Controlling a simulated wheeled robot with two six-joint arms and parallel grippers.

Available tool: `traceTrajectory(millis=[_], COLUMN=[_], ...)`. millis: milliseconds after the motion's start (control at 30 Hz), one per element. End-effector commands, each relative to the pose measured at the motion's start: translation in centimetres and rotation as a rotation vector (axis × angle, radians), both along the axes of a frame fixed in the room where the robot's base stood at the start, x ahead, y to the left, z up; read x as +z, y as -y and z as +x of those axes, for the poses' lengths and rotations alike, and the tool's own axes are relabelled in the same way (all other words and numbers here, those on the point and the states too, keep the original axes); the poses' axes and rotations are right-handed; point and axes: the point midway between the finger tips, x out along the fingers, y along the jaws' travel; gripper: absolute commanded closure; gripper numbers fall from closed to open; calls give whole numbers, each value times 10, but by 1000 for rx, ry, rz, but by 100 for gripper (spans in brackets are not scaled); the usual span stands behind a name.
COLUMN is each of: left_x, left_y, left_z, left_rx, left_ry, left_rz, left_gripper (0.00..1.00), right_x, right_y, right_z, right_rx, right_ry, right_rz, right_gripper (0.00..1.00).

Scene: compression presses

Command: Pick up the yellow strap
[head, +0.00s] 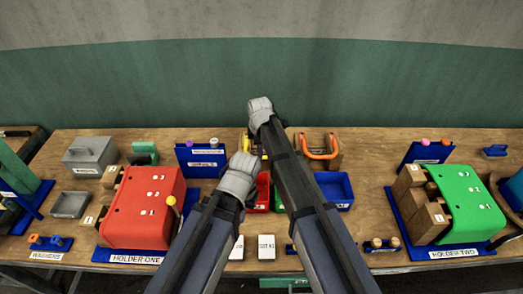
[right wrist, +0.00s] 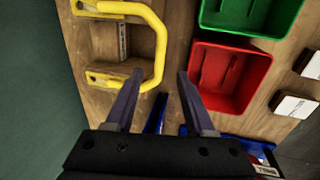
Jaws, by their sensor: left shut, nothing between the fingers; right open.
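The yellow strap (right wrist: 158,45) is a U-shaped band with two flat ends on a wooden block in the right wrist view. In the head view only bits of the strap (head: 244,144) show behind my right arm. My right gripper (right wrist: 159,76) is open, its fingers apart near the strap's bend, with nothing gripped. The left fingertip overlaps the strap's lower leg in the picture; I cannot tell whether they touch. My left gripper (head: 240,178) is shut and empty, in front of the strap and left of my right arm.
An orange strap (head: 319,153) stands right of the yellow one. Red (right wrist: 230,75) and green (right wrist: 250,15) bins are close by, with a blue bin (head: 335,190) to the right. A red press (head: 143,208) and a green press (head: 466,204) stand on either side.

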Motion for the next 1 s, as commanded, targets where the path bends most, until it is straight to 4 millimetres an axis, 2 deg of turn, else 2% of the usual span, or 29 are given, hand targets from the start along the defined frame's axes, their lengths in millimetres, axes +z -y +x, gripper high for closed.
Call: traceTrajectory(millis=[333, 667, 1000], left_x=[-44, -46, -46], left_y=[0, 0, 0], left_z=[0, 0, 0], left_rx=[0, 0, 0], left_ry=[0, 0, 0], left_rz=[0, 0, 0], left_gripper=[100, 100, 100], right_x=[-44, -46, -46], right_y=[-1, -1, -1], right_z=[10, 11, 11], right_rx=[0, 0, 0], right_ry=[0, 0, 0], right_rz=[0, 0, 0], right_gripper=[46, 46, 84])
